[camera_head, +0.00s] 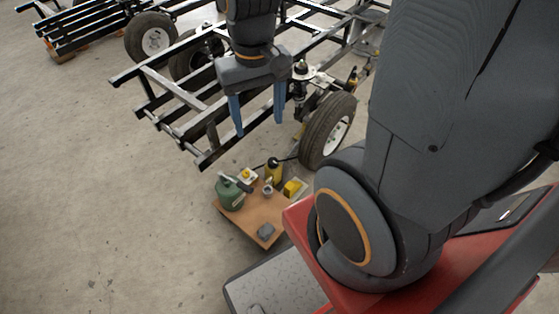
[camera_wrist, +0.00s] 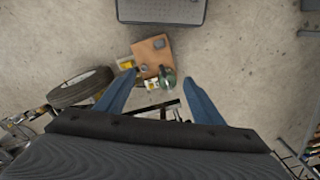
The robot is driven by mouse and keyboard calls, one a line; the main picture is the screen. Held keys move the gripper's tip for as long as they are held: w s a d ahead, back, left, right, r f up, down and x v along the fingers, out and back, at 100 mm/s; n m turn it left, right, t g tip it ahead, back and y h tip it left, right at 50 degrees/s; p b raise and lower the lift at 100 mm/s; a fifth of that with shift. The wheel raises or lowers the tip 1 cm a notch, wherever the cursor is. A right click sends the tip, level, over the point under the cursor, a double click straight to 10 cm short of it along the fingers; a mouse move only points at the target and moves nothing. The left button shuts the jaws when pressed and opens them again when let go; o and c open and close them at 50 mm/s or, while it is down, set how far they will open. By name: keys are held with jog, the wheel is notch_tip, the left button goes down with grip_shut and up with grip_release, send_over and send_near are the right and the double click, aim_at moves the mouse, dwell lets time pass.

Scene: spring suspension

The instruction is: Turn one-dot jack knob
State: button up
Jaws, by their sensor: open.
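My gripper (camera_head: 259,128) is open and empty, with its two blue fingers pointing down in front of the black trailer frame (camera_head: 182,95). In the wrist view my gripper (camera_wrist: 160,77) has its fingers spread wide with nothing between them. A black and white suspension assembly (camera_head: 301,82) with a small yellowish top stands on the frame just right of my gripper, apart from it. I cannot make out a one-dot mark or say which part is the jack knob.
A black tyre (camera_head: 318,135) with a white rim is right of my gripper; it also shows in the wrist view (camera_wrist: 80,88). A brown board (camera_head: 247,221) on the floor holds a green canister (camera_head: 229,195), a black-and-yellow bottle (camera_head: 274,172) and a yellow box (camera_head: 294,188). Floor at left is clear.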

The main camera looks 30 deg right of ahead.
jog(key=w+d+f+m+b, duration=0.2)
jog(key=w+f+m+b, duration=0.25)
jog(key=f, duration=0.25)
jog(key=w+d+f+m+b, duration=0.2)
jog(key=w+f+m+b, duration=0.1)
jog(key=w+f+b, duration=0.35)
jog(key=m+b, duration=2.2)
jog(key=b, duration=0.9)
send_over(273, 161)
notch_tip(273, 161, down, 46)
jog(key=shift+w+a+r, duration=0.1)
jog(key=shift+a, duration=0.05)
jog(key=shift+w+f, duration=0.1)
jog(key=shift+f, duration=0.35)
notch_tip(273, 161, down, 8)
jog(key=b, duration=0.4)
jog(key=shift+r, duration=0.25)
jog(key=shift+r, duration=0.1)
jog(key=c, duration=1)
